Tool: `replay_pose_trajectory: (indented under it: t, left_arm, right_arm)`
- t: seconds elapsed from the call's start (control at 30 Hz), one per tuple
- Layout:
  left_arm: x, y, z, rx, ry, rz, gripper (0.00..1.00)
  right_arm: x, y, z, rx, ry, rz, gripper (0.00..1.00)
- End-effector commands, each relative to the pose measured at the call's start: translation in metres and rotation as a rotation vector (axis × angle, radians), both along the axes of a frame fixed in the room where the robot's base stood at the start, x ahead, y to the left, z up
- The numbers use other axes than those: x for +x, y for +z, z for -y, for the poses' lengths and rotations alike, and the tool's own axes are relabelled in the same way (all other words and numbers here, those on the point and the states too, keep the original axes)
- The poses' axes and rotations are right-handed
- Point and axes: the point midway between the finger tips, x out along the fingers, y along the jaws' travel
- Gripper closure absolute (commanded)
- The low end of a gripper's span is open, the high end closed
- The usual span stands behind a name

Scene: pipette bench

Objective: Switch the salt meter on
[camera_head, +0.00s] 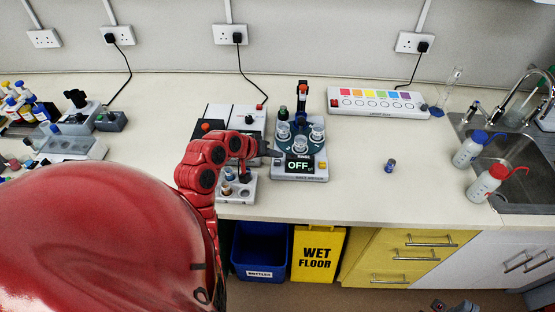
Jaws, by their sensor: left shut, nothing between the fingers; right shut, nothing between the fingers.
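A grey-white device (321,171) with a dark display reading "OFF" stands at the middle of the bench; I take it for the salt meter, though its label is too small to read. My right gripper (440,305) shows only partly at the bottom edge, shut and empty, well away from the device.
A small rack (243,190) with vials stands just below my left wrist. Dark-and-white devices (218,116) stand behind it. A colour-striped box (378,103) lies at the back right. A small blue-capped vial (390,166) stands alone on clear bench. Wash bottles (486,185) stand by the sink.

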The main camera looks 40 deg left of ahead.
Motion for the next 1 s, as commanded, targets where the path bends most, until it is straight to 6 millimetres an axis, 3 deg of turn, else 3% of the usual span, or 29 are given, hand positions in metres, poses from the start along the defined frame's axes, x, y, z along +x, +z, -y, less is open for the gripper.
replay_pose_trajectory:
  t: [1.0]
  left_arm:
    - [0.000,-0.013,0.000,0.000,0.000,0.000,1.00]
  right_arm:
    - [0.000,-0.007,0.000,0.000,0.000,0.000,1.00]
